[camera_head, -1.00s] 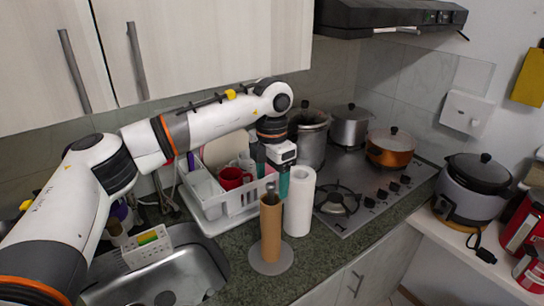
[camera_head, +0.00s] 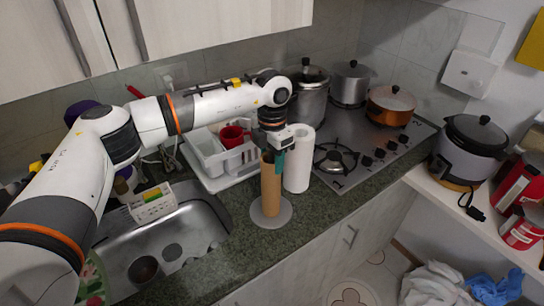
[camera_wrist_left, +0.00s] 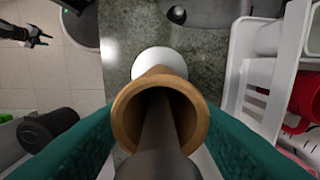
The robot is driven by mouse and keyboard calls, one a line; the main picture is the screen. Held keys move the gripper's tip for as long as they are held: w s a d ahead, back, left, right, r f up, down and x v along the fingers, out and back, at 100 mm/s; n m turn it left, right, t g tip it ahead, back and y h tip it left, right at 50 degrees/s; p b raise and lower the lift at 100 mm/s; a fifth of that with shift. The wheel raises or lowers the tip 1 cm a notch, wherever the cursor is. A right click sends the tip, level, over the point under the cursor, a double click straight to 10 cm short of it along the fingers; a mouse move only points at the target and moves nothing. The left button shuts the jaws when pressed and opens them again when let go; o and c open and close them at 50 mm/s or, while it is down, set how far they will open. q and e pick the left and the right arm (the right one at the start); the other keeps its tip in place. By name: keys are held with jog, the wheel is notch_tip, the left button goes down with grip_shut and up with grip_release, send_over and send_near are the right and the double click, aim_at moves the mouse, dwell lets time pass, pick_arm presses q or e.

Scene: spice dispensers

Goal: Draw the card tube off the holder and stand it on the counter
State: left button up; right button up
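The brown card tube (camera_head: 270,191) stands upright on its holder, whose round grey base (camera_head: 285,213) rests on the counter. In the left wrist view I look down into the tube's open rim (camera_wrist_left: 121,107), and the holder's dark post (camera_wrist_left: 160,150) rises through it. My left gripper (camera_head: 272,158) is at the tube's top. Its teal fingers lie on either side of the tube in the left wrist view (camera_wrist_left: 160,118); they look open, with slim gaps, though contact is hard to judge. My right gripper (camera_wrist_left: 42,38) hangs open and empty over the floor, far from the tube.
A white paper roll (camera_head: 298,165) stands close to the right of the tube. A white dish rack (camera_head: 212,160) with a red mug (camera_head: 233,136) is behind left. The sink (camera_head: 165,240) lies left, the stove (camera_head: 355,150) right. Bare counter (camera_head: 245,255) shows in front.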

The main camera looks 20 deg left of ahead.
pick_arm(q)
jog(key=c, duration=0.7)
jog(key=shift+r, duration=0.1)
